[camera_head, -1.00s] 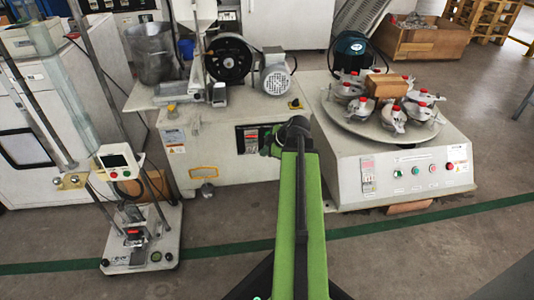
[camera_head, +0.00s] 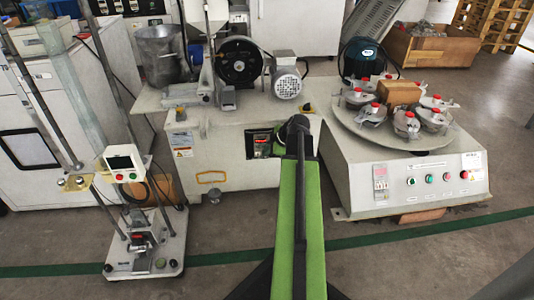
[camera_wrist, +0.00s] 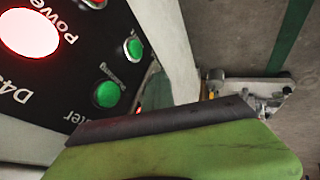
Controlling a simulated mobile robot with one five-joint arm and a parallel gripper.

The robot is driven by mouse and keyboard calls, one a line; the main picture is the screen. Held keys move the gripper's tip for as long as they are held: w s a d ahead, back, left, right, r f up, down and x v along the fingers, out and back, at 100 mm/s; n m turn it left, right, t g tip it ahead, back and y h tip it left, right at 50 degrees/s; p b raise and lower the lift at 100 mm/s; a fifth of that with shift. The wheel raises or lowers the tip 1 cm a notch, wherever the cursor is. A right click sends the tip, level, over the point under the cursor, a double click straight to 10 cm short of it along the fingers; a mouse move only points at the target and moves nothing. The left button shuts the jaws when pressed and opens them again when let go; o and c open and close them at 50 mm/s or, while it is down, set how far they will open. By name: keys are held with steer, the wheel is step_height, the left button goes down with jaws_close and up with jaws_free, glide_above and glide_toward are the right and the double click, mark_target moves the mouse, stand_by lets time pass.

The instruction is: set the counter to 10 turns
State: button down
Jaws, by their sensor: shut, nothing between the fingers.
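A dark control panel with a small red lit display (camera_head: 262,142) is on the front of the middle white machine, just left of my arm's end. Its digits are too small to read. In the wrist view, a tilted black panel (camera_wrist: 75,75) fills the upper left, with a bright red-white light (camera_wrist: 30,33) near the word "Power" and green buttons (camera_wrist: 106,94). Part of a word ending in "ter" shows at its lower edge. My gripper (camera_wrist: 165,125) shows as a green body with a dark edge, shut and empty, below the panel. No contact with a button shows.
A white machine (camera_head: 350,190) with a round plate of several clamps and its own buttons stands at right. A stand with a small screen box (camera_head: 124,163) is at left. Grey floor (camera_head: 225,240) with a green stripe lies in front.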

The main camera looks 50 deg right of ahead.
steer(key=shift+w+d+r, duration=0.1)
steer(key=shift+w+d, duration=0.15)
steer(key=shift+d, duration=0.1)
steer(key=s+a+r+p, duration=0.3)
steer(key=s+r+p, duration=0.4)
steer(key=s+p, duration=0.1)
steer(key=shift+s+a+r, duration=0.2)
steer(key=shift+s+r, duration=0.2)
steer(key=shift+s, duration=0.4)
